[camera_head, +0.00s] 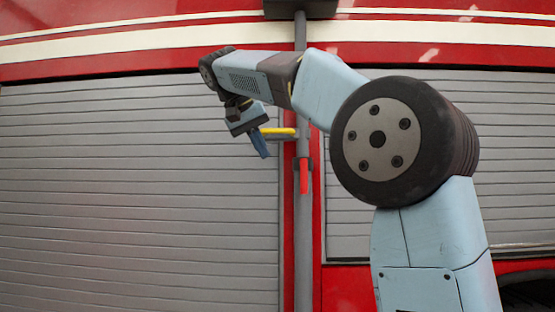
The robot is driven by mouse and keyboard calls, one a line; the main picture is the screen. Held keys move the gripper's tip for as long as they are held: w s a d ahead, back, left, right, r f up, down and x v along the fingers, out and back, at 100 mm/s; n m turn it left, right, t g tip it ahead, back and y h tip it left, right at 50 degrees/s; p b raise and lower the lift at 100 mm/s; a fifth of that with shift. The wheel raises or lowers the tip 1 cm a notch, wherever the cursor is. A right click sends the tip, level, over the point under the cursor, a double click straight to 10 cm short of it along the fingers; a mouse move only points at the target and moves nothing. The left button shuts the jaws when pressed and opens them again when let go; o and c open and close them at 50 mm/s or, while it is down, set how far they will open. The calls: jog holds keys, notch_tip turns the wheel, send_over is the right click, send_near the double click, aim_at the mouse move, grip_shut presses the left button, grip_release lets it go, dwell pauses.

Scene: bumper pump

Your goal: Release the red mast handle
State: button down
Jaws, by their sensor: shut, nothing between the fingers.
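The red mast handle (303,177) hangs pointing down on the grey vertical mast (304,230), just below the middle of the picture. My gripper (261,150) is up and to the left of the red handle and apart from it. Its blue fingers point down and are shut with nothing seen between them. A yellow bar (278,131) sticks out left from the mast above the red handle, close beside my gripper. Whether the fingers touch the yellow bar cannot be told.
A red vehicle body (150,62) with white stripes stands behind. Grey roller shutters (130,200) flank the mast on both sides. A dark box (300,8) tops the mast. My arm fills the right side.

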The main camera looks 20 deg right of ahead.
aim_at(304, 176)
jog(key=w+d+f, duration=0.2)
jog(key=d+f, duration=0.5)
jog(key=d, duration=0.1)
jog(key=shift+w+d, duration=0.15)
jog(key=shift+d, duration=0.15)
